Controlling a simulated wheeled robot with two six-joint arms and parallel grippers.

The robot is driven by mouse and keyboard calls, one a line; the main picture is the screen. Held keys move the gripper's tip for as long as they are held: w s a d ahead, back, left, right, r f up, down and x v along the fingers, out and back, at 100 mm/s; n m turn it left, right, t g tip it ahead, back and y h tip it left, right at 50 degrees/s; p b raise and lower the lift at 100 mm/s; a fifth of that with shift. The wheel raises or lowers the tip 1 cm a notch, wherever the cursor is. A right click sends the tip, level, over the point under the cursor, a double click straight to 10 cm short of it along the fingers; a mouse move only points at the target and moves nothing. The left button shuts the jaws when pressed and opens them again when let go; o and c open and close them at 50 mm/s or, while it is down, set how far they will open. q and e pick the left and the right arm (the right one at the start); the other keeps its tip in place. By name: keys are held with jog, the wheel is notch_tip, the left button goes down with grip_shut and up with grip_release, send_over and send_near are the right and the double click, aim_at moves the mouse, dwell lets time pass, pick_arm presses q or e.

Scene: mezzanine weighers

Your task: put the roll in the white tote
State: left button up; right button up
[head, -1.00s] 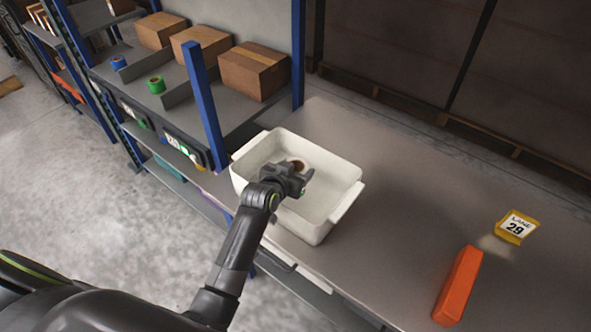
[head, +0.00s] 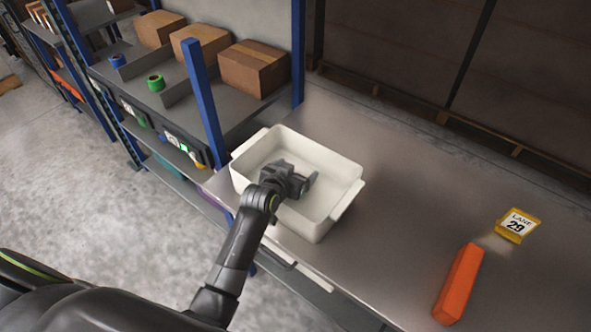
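The white tote (head: 344,205) stands on the grey bench, its open top facing up. My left gripper (head: 302,178) is over and inside the outline of the tote, with its fingers apart and no roll showing between them. The brown-centred roll is out of sight now; the gripper may be hiding it, and I cannot tell where it rests. The part of the tote floor that I can see is bare. My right gripper is not in view.
A green tape roll (head: 156,83) and a blue tape roll (head: 117,61) sit on the shelf with several cardboard boxes (head: 254,69). The bench between is clear.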

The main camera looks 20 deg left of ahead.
pick_arm(q)
jog(key=shift+r, duration=0.25)
jog(key=shift+r+p, duration=0.4)
jog(key=shift+r, duration=0.1)
jog(key=v, duration=1.2)
jog(key=shift+f+b, duration=0.2)
jog(key=shift+b, duration=0.2)
jog(key=shift+s, duration=0.1)
